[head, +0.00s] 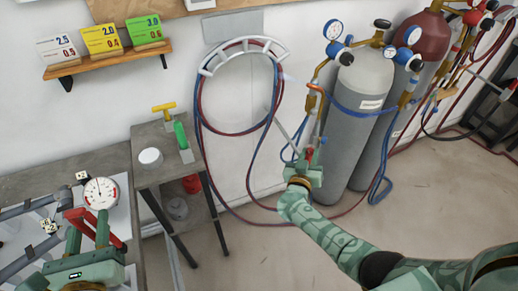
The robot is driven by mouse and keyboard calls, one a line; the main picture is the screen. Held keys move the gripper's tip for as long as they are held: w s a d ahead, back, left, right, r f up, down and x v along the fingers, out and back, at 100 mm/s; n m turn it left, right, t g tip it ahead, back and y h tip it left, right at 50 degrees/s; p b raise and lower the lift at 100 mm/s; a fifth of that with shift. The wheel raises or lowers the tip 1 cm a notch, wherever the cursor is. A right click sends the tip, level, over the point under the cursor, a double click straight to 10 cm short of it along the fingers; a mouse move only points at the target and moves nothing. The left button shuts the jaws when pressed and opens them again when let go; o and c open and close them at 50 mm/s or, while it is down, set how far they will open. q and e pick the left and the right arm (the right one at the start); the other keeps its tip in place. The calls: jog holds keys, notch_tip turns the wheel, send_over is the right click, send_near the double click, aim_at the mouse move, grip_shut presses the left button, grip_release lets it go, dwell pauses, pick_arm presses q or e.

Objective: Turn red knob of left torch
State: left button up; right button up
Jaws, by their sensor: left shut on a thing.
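The gripped spot is partly hidden by the fingers.
Grey cylinders (362,125) with gauges stand behind my right gripper; a dark red one (428,38) is beyond. Coiled hoses hang on a wall rack (243,45). Floor between is clear.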

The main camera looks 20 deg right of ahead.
aim_at(77, 218)
jog(key=o, duration=0.4)
jog(key=shift+c, duration=0.2)
pick_arm(q)
notch_tip(77, 218, up, 3)
jog(key=p, duration=0.2)
jog(key=shift+p, duration=0.35)
pick_arm(e)
jog(key=v, duration=1.2)
